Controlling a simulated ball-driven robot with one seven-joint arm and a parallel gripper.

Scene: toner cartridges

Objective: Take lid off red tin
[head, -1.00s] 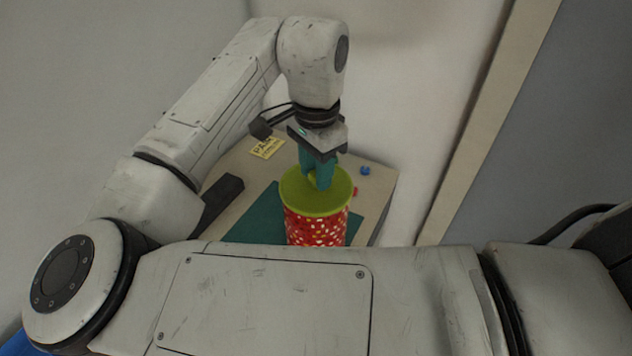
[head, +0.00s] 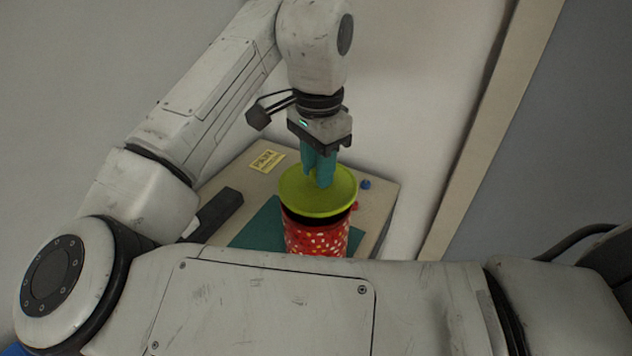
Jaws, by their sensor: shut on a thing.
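The red tin (head: 316,238) with white spots stands on the table, its lower part hidden behind my arm. The green lid (head: 308,199) is raised a little above the tin, and a dark gap shows between them. My gripper (head: 320,180) points down from above with teal fingers. It is shut on the lid at the middle of its top; the fingers hide the grasped part.
The table (head: 372,205) is small and beige, with a teal mat (head: 262,226) under or beside the tin. A black block (head: 217,212) lies at the left. A yellow label (head: 267,161) and a small blue object (head: 365,184) lie farther back. A wall stands behind.

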